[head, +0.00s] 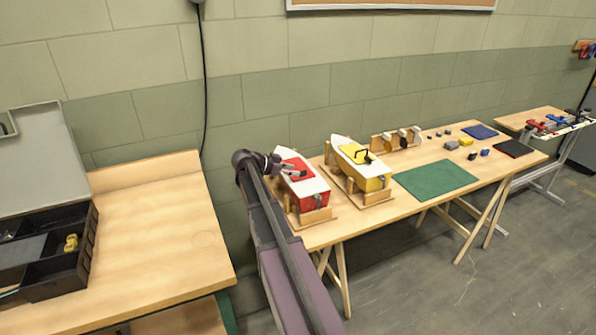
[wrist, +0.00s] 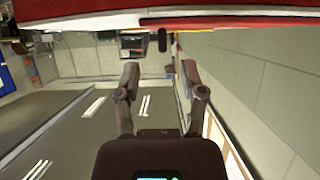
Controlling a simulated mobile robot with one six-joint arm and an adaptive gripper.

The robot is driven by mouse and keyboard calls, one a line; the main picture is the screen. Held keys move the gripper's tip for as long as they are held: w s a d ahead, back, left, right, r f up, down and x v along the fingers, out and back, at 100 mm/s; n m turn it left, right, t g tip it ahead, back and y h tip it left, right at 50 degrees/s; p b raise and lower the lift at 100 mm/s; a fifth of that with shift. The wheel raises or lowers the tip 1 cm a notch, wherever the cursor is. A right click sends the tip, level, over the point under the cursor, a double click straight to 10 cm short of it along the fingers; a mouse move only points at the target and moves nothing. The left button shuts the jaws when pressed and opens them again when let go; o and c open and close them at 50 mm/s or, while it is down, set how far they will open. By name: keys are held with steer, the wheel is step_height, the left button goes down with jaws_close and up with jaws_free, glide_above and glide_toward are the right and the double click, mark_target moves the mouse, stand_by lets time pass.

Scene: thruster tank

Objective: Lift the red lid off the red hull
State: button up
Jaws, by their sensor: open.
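The red hull (head: 312,202) stands in a wooden cradle at the near left end of the long table, its deck white. The red lid (head: 295,166) lies on its deck, partly hidden by my gripper. My gripper (head: 292,172) is at the lid, reaching in from the left. In the wrist view my gripper (wrist: 160,72) has its two fingers spread apart with nothing held between them. Red and white surfaces cross the top of that view. A small dark upright piece there may be the lid's handle; I cannot tell if the fingers touch anything.
The yellow hull (head: 374,184), with a yellow lid and black handle, stands close on the right. A green mat (head: 436,179) and small parts lie further right. A wooden bench (head: 160,225) with a black compartment case (head: 62,262) is on the left. The wall is close behind.

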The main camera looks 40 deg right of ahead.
mark_target(303, 171)
steer(key=shift+b+x, duration=1)
steer(key=shift+x, duration=1)
steer(key=shift+d+f, duration=0.25)
steer(key=shift+d, duration=0.3)
jaws_close()
